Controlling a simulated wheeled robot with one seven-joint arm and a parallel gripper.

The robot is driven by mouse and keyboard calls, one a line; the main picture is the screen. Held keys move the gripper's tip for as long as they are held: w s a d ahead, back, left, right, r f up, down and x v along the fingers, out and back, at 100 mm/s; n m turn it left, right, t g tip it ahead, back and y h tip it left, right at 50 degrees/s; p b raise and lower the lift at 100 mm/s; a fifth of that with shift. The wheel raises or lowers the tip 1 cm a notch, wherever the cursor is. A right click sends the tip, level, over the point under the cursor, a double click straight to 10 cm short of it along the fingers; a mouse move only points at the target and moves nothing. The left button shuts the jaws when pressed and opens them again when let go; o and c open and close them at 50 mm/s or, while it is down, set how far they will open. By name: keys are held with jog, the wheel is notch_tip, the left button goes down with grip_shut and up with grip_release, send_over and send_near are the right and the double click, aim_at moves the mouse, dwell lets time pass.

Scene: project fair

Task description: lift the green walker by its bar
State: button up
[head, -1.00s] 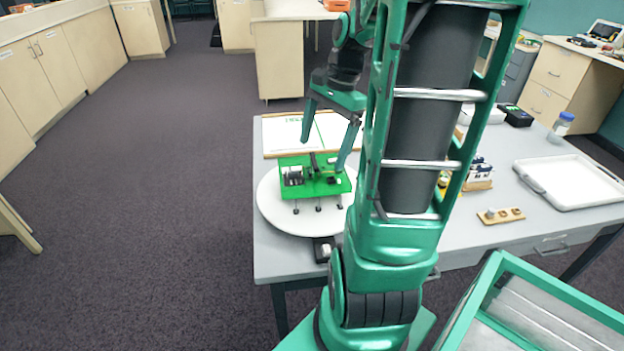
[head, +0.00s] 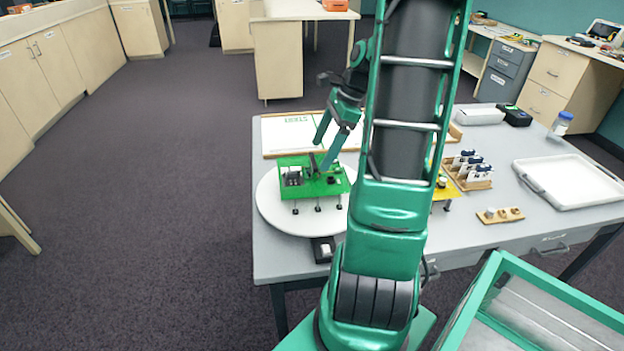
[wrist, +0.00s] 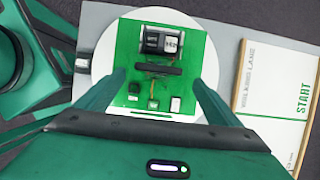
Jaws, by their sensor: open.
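The green walker (head: 318,188) is a flat green board on short dark legs, standing on a round white disc (head: 275,213) in the head view. In the wrist view its green top (wrist: 131,42) carries a dark raised bar (wrist: 158,69), a black-and-silver block and several small parts. My gripper (head: 322,155) is open and empty above the walker. In the wrist view, my gripper's fingertips (wrist: 158,78) lie either side of the bar, apart from it; the bar's long side runs along the line from finger to finger. My arm hides part of the disc's right side.
A START board (head: 285,137) lies behind the disc. A small dark box (head: 323,250) is at the front edge. Right of my arm are a yellow walker (head: 442,193), a card rack (head: 468,170) and a white tray (head: 570,182). Floor left of the table is clear.

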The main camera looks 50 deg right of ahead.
aim_at(314, 159)
jog(key=shift+a+x, duration=0.15)
jog(key=shift+x, duration=1.15)
jog(key=shift+a+x, duration=0.1)
jog(key=shift+x, duration=1.2)
jog(key=shift+r, duration=0.1)
jog(key=c, duration=1.3)
